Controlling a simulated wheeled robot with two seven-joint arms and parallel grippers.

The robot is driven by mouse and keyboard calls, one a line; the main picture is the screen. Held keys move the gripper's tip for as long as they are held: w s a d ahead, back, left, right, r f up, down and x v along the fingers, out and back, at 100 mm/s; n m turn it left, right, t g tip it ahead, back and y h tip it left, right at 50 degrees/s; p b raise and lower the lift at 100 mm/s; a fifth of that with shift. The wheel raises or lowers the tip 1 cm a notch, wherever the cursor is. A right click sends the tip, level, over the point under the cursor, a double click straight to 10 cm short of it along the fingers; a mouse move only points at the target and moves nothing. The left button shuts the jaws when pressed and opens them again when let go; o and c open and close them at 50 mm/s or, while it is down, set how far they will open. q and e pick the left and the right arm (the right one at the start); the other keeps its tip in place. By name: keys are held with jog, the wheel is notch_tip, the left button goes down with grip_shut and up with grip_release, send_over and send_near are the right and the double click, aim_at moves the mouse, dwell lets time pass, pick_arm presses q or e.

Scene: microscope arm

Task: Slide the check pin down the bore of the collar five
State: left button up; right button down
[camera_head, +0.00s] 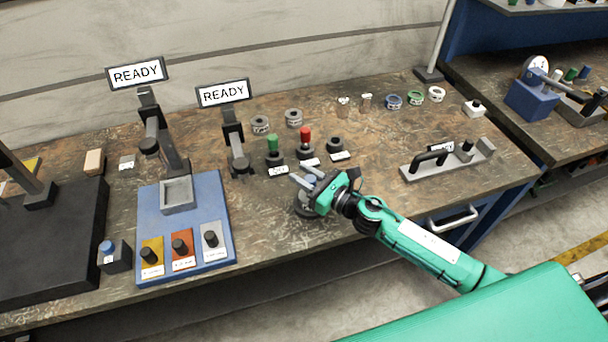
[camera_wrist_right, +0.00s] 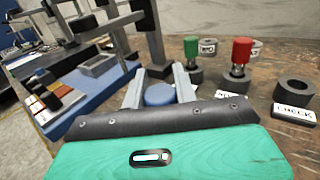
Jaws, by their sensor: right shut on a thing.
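My right gripper (camera_head: 301,174) is shut on a pin with a round blue top, which I take to be the check pin (camera_wrist_right: 160,95). The blue top sits between the two fingers in the right wrist view; its shaft is hidden below. The CHECK holder (camera_head: 335,146) shows an open hole and no pin. My left gripper is not in view.
Pins with green (camera_head: 273,145) and red (camera_head: 305,136) tops stand in holders close behind the gripper. A blue fixture plate (camera_head: 222,232) with a grey tray is to the left. Two READY signs (camera_head: 137,74) (camera_head: 223,93) rise at the back. A grey block with a handle (camera_head: 430,165) lies right.

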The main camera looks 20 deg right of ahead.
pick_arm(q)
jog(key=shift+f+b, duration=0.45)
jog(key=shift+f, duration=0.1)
pick_arm(e)
jog(key=shift+f, duration=0.55)
jog(key=c, duration=1)
grip_release()
jog(key=shift+r, duration=0.1)
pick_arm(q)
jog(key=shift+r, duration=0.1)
pick_arm(e)
jog(key=shift+s+d, duration=0.1)
jog(key=shift+s, duration=0.05)
pick_arm(q)
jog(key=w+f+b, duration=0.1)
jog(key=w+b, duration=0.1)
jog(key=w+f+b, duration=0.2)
jog(key=b, duration=0.1)
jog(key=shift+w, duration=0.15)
pick_arm(e)
jog(key=v, duration=1.3)
jog(key=shift+s+d, duration=0.15)
jog(key=shift+s, duration=0.1)
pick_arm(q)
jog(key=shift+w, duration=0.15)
